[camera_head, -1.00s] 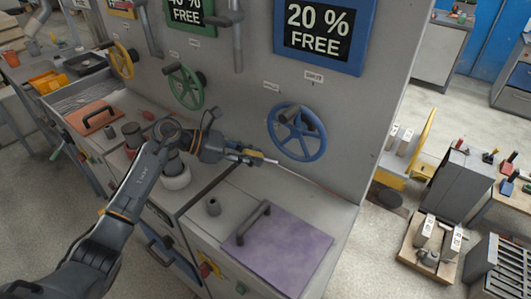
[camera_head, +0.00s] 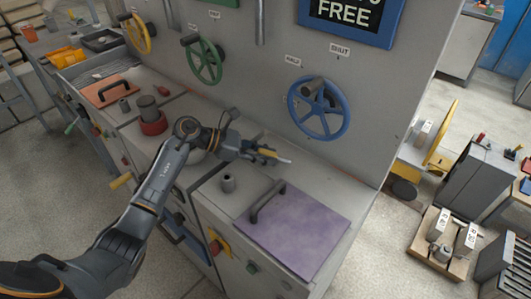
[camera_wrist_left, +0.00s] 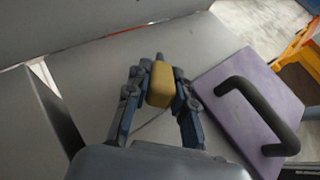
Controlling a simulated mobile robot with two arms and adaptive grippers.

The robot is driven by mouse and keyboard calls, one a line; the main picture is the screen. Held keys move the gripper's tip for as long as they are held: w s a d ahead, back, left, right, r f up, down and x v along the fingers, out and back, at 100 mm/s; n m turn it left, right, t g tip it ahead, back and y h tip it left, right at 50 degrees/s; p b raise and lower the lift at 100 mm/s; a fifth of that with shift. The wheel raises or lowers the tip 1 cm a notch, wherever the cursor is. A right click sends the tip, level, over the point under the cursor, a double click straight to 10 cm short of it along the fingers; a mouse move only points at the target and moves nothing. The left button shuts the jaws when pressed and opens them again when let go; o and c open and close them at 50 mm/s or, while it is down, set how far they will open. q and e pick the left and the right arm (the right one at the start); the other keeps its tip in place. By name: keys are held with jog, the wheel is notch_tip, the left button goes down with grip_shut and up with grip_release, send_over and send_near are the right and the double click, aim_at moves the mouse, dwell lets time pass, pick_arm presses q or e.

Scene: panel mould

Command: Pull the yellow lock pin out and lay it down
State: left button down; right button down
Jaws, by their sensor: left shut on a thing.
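The yellow lock pin (camera_head: 268,153) has a yellow grip and a thin pale shank that points right. My left gripper (camera_head: 262,152) is shut on its yellow grip. The pin is apart from the blue handwheel (camera_head: 344,121) and over the grey worktop (camera_head: 215,210), behind the purple plate (camera_head: 298,235). I cannot tell whether its tip touches the worktop. In the left wrist view the yellow grip (camera_wrist_left: 160,86) sits between the two fingers, and its shank is mostly hidden. My right gripper is not in view.
A grey panel wall (camera_head: 255,90) with a green wheel (camera_head: 204,75) rises behind. Bare worktop lies around the plate.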

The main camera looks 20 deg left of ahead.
pick_arm(q)
jog(key=c, duration=1.1)
grip_release()
jog(key=shift+o, duration=0.2)
jog(key=shift+a, duration=0.15)
jog(key=v, duration=1.2)
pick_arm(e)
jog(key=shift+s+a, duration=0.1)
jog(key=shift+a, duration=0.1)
